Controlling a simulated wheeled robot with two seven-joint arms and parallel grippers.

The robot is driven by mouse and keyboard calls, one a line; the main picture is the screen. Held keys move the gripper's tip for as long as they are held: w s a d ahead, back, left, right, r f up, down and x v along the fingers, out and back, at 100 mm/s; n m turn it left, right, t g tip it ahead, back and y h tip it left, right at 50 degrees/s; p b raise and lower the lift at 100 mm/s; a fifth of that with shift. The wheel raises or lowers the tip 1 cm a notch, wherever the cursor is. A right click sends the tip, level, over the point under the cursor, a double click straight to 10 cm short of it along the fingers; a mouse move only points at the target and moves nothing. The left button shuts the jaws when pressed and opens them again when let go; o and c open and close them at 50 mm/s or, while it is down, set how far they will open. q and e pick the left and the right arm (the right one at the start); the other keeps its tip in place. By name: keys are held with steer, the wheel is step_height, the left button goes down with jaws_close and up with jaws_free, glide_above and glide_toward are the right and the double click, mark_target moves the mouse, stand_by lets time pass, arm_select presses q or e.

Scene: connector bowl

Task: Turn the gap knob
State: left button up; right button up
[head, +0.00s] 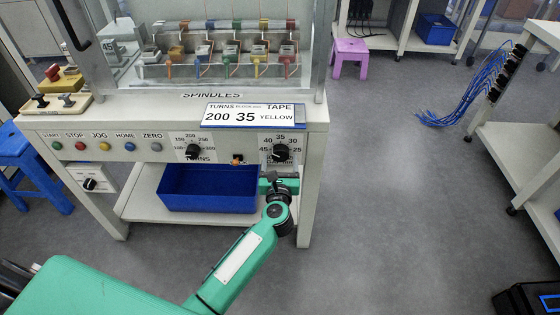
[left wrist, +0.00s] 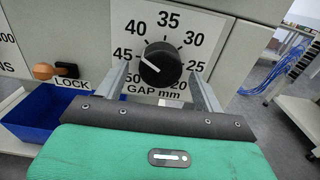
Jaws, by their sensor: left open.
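The gap knob (head: 281,153) is a round black knob on the right of the machine's front panel. In the left wrist view the gap knob (left wrist: 160,64) has a white pointer line toward the upper left, near the 45 side of its dial, which is marked 20 to 50 and labelled GAP mm. My left gripper (head: 279,175) is at the knob. In the left wrist view its two fingers (left wrist: 163,70) stand open, one on each side of the knob; contact cannot be told. My right gripper is not in view.
A sign (head: 249,114) above reads TURNS 200, 35, TAPE YELLOW. The turns knob (head: 194,150) and an orange lock knob (left wrist: 43,71) lie to the left. A blue bin (head: 208,188) sits on the shelf below. Open floor lies to the right.

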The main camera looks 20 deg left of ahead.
arm_select(q)
steer(key=shift+w+a, duration=0.1)
steer(key=shift+w, duration=0.25)
steer(key=shift+c, duration=0.2)
steer(key=c, duration=0.9)
steer(key=shift+c, duration=0.2)
